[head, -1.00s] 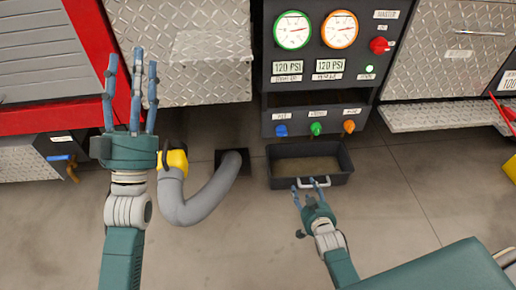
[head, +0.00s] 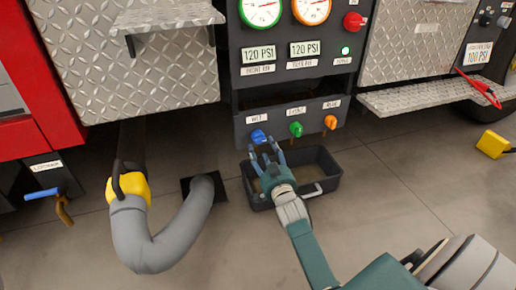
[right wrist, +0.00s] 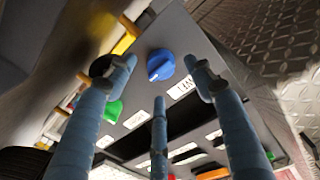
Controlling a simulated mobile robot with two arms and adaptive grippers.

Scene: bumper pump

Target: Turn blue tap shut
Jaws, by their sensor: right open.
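The blue tap (head: 258,136) is a round knob at the left of a row of three on the lower lip of the dark pump panel (head: 241,103). My right gripper (head: 267,153) is just below and in front of it in the head view. Its fingers are spread and hold nothing. In the right wrist view the blue tap (right wrist: 160,65) shows whole between the two upper fingertips, with a pale mark on its face. I see no finger clearly touching it. My left gripper is not in view.
A green tap (head: 296,129) and an orange tap (head: 330,122) sit right of the blue one. A black tray (head: 328,172) with a handle stands on the floor below. A grey hose (head: 150,247) with a yellow collar lies left. Floor at right is mostly clear.

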